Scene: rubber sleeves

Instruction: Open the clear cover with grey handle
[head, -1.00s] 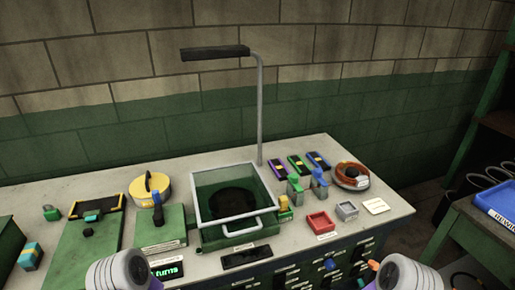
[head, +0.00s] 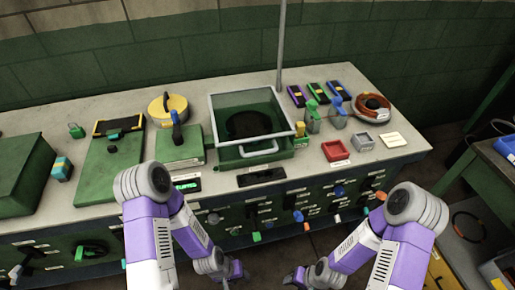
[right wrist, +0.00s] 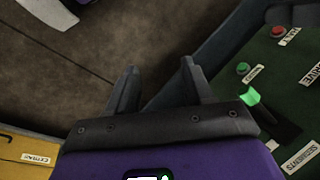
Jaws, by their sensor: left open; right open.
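The clear cover (head: 232,106) has a grey frame and sits over a green base on the bench. A dark round shape shows through it. Its grey handle (head: 259,149) is on the near side. My left gripper (head: 237,272) is low in front of the bench, below and well apart from the handle. My right gripper (head: 290,279) is also low in front of the bench, to the right of the left one. In the right wrist view the right gripper (right wrist: 158,76) is open and empty, with floor beyond its fingers.
A green box with a blue-handled lever (head: 178,132) stands left of the cover. Green and blue clamps (head: 313,115), a red tray (head: 335,150) and a grey tray (head: 362,142) are to the right. Knobs and switches line the bench front (head: 300,205).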

